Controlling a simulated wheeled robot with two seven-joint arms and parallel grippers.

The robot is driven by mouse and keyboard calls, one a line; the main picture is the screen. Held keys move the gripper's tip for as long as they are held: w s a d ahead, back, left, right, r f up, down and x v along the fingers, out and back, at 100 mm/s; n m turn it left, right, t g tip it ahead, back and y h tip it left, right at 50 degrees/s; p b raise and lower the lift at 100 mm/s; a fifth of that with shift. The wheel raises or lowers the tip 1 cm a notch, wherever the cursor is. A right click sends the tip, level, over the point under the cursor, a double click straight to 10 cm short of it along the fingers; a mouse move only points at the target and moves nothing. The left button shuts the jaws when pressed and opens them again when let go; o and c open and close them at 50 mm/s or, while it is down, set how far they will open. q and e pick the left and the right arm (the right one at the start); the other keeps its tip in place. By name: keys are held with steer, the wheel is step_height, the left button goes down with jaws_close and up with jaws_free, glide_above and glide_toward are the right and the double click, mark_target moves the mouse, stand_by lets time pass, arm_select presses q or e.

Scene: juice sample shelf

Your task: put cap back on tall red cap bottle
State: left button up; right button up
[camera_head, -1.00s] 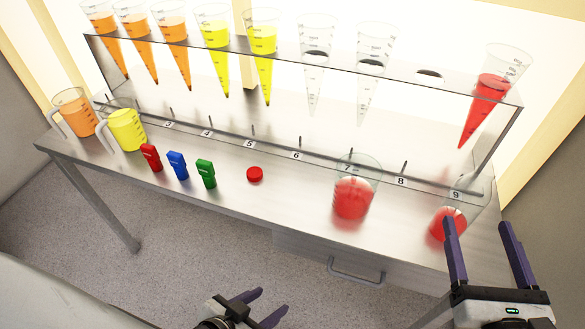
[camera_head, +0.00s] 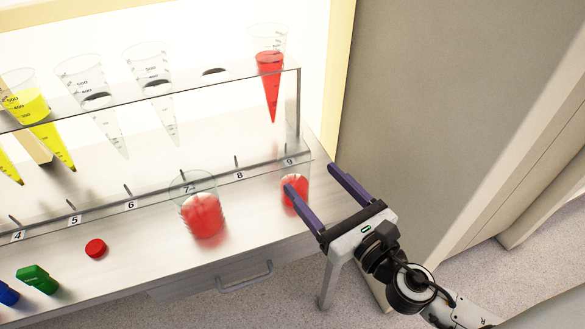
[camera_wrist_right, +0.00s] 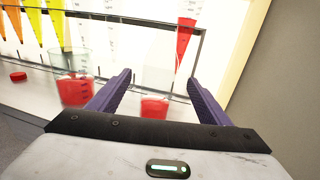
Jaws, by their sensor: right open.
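A red cap (camera_head: 95,249) lies flat on the steel table, near the number 5 label; it also shows at the left of the right wrist view (camera_wrist_right: 18,76). A clear tall bottle with red liquid (camera_head: 301,185) stands uncapped at the right end of the table, by the number 9 label. In the right wrist view the bottle (camera_wrist_right: 155,105) shows upright between and beyond the fingers. My right gripper (camera_head: 312,178) is open and empty. Its left fingertip overlaps the bottle in the head view; I see no grip. My left gripper is out of view.
A clear beaker with red liquid (camera_head: 203,215) stands left of the bottle. Behind is a clear rack (camera_head: 150,100) with cones, one holding red liquid (camera_head: 270,80). Green (camera_head: 37,279) and blue (camera_head: 8,294) items sit at the left. Bare table lies between cap and beaker.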

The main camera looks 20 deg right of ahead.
steer(key=s+d+f+m+g+h, duration=0.3)
steer(key=d+f+m+h, duration=0.15)
steer(key=m, duration=0.75)
steer(key=s+d+f+m+g+h, duration=0.3)
steer(key=s+d+m+g, duration=0.15)
steer(key=m, duration=0.75)
steer(key=s+a+f+m+g+y, duration=0.45)
steer(key=s+a+f+m, duration=0.25)
steer(key=s+f+m, duration=0.4)
steer(key=w+a+f+m+t+y, duration=0.1)
steer(key=w+a+f+t, duration=0.1)
steer(key=a+f, duration=0.3)
steer(key=shift+w+a+f+t+y, duration=0.15)
steer(key=shift+a+f+t+y, duration=0.1)
steer(key=shift+f+t+y, duration=0.3)
steer(key=shift+r, duration=0.1)
